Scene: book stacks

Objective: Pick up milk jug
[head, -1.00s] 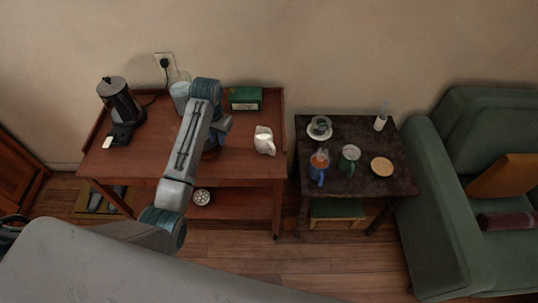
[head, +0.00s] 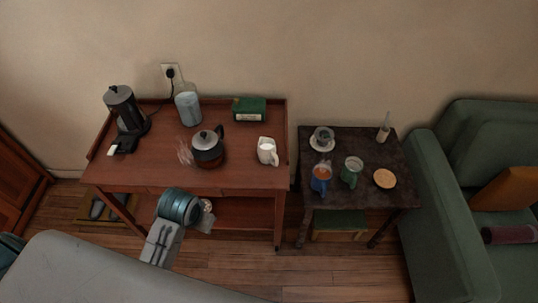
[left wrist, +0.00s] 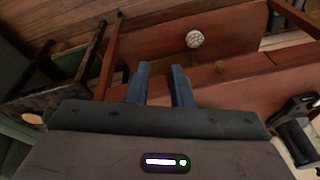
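The milk jug (head: 267,151) is a small white jug with a handle, standing upright on the right part of the reddish wooden sideboard (head: 235,178) in the head view. I do not make it out in the left wrist view. My left gripper (left wrist: 160,80) shows in the left wrist view with its two blue fingers apart and nothing between them. In the head view only part of my left arm shows, low in front of the sideboard and left of the jug; its fingers are hidden there. My right gripper is not in view.
A steaming dark teapot (head: 208,147), a glass jar (head: 187,105), a green box (head: 249,109) and a black coffee maker (head: 125,110) share the sideboard. A dark side table (head: 343,141) with cups stands right of it, then a green sofa (head: 435,185). Sideboard top around the jug is clear.

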